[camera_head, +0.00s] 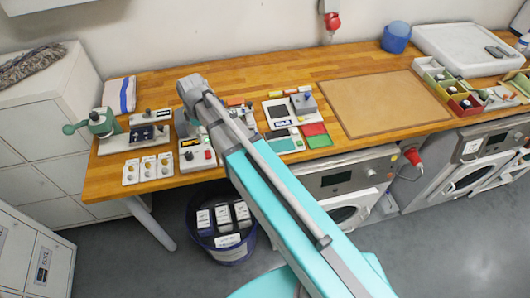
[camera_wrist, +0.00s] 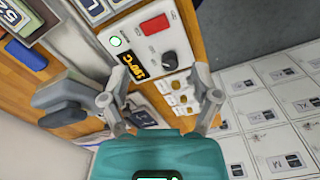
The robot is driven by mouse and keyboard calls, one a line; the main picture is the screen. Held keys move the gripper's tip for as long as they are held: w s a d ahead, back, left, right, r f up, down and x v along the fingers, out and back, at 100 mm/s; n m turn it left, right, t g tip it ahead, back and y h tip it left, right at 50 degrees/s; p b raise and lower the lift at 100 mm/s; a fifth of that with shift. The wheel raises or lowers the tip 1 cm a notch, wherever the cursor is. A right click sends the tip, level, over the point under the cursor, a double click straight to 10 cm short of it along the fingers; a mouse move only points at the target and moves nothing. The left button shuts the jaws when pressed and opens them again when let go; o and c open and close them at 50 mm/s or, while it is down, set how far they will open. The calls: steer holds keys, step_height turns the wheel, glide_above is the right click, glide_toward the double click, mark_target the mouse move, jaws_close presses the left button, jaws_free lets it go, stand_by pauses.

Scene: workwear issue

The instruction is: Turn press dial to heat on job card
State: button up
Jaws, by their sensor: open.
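The press control box (camera_wrist: 150,40) is in the wrist view, with a dark round dial (camera_wrist: 169,61), an orange display (camera_wrist: 132,65) that seems to read 150°C, a red switch (camera_wrist: 155,25) and a lit green button (camera_wrist: 116,41). The dial's exact setting is too small to read. My gripper (camera_wrist: 160,78) is open and empty, its fingers spread in front of the box on either side of the dial, apparently not touching it. In the head view the box (camera_head: 197,158) stands at the table's front edge and my arm hides the gripper. A card (camera_wrist: 22,20) is cut off at the wrist view's corner; I cannot tell if it is the job card.
A cutting mat (camera_head: 384,103) lies to the right. A dark bin (camera_head: 222,240) stands below the table edge.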

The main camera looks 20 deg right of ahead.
steer(key=s+d+f+m+b, duration=0.2)
steer(key=s+d+m, duration=0.3)
steer(key=d, duration=0.4)
steer(key=s+d+f+m+b, duration=0.2)
steer(key=s+d+m, duration=0.3)
steer(key=d+m, duration=0.3)
steer(key=shift+s+d+f, duration=0.2)
steer(key=shift+d+f, duration=0.15)
steer(key=shift+d, duration=0.5)
steer(key=shift+s+d, duration=0.15)
steer(key=shift+d, duration=0.05)
stand_by(0.7)
